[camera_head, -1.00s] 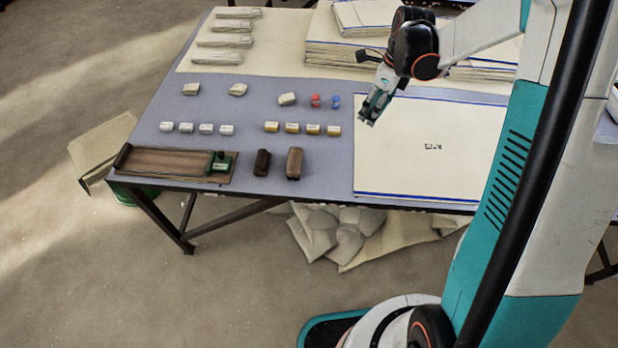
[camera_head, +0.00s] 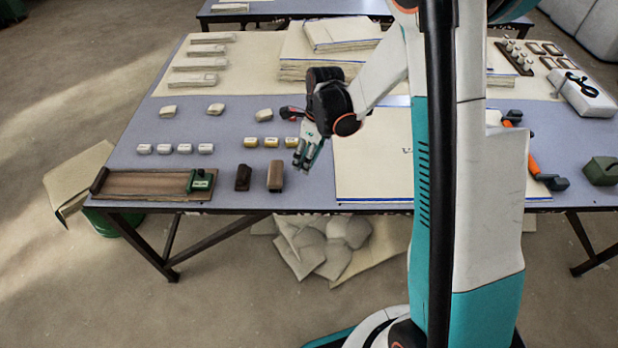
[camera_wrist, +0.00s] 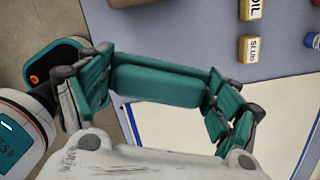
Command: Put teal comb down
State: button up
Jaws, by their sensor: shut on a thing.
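My gripper (camera_head: 307,152) is above the table's front half, by the left edge of the large cream cloth (camera_head: 372,160). In the wrist view its fingers (camera_wrist: 160,72) are shut on a teal block, the teal comb (camera_wrist: 158,86), which spans between them. In the head view the comb is hard to tell apart from the teal fingers. The comb appears held above the table (camera_head: 225,130), though the exact gap cannot be told. The cloth also shows below the comb in the wrist view (camera_wrist: 185,124).
A brown block (camera_head: 275,176) and a darker one (camera_head: 243,177) stand left of my gripper. Yellow-labelled blocks (camera_head: 250,142) lie behind. A wooden board with a green piece (camera_head: 145,184) is at the front left. An orange-handled tool (camera_head: 536,168) lies right. Bare table separates blocks and cloth.

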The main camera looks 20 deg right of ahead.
aim_at(308, 180)
jog(key=shift+f+b, duration=1.4)
jog(key=shift+f, duration=2.95)
jog(key=shift+f, duration=0.2)
jog(key=o, duration=1)
jog(key=shift+o, duration=0.2)
jog(key=shift+r, duration=0.15)
